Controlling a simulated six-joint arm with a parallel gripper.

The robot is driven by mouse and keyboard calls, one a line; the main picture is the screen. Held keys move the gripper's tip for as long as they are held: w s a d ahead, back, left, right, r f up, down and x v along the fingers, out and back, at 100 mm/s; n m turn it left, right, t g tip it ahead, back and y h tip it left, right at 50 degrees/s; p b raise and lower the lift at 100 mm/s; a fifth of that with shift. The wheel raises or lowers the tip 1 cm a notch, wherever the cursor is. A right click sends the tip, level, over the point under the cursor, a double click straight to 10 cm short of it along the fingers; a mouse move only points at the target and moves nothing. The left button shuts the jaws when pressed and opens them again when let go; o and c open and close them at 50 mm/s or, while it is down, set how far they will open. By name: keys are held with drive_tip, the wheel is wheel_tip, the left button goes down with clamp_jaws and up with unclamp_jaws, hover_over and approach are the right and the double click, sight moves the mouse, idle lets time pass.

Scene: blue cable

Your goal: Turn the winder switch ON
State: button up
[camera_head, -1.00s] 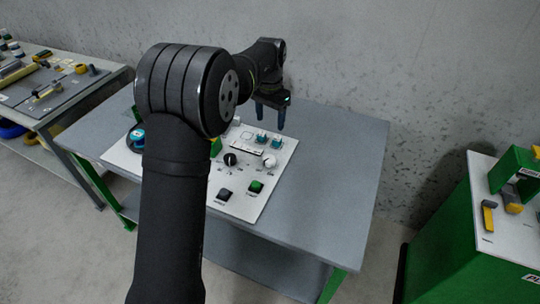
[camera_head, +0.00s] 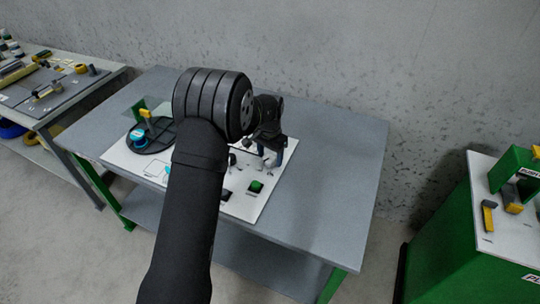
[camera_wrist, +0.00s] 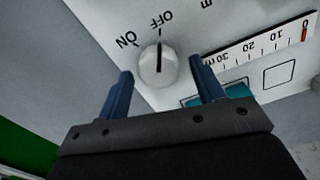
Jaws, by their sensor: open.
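The winder switch is a white round knob (camera_wrist: 157,66) with a black pointer line, on a white panel (camera_wrist: 100,18). The line points toward the OFF label (camera_wrist: 161,20); the ON label (camera_wrist: 127,40) is to its left in the wrist view. My gripper (camera_wrist: 161,69) is open, with one blue finger on each side of the knob. The fingers look apart from it; I cannot tell whether they reach down to its level. In the head view my gripper (camera_head: 269,157) is over the right part of the panel, and the knob is mostly hidden.
A green button (camera_head: 255,186) and a black knob (camera_head: 232,159) are close by on the panel. A printed scale (camera_wrist: 262,46) and teal parts (camera_wrist: 235,91) lie near the right finger. A black disc (camera_head: 158,145) with a teal spool (camera_head: 137,137) stands at the left.

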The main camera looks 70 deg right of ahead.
drive_tip(key=shift+f, duration=0.1)
drive_tip(key=c, duration=1)
drive_tip(key=shift+n, duration=0.4)
drive_tip(key=n, duration=0.4)
drive_tip(key=shift+w+n, duration=0.15)
drive_tip(key=shift+n, duration=0.25)
drive_tip(key=n, duration=0.6)
drive_tip(key=shift+w, duration=0.1)
drive_tip(key=shift+n, duration=0.3)
drive_tip(key=o, duration=1)
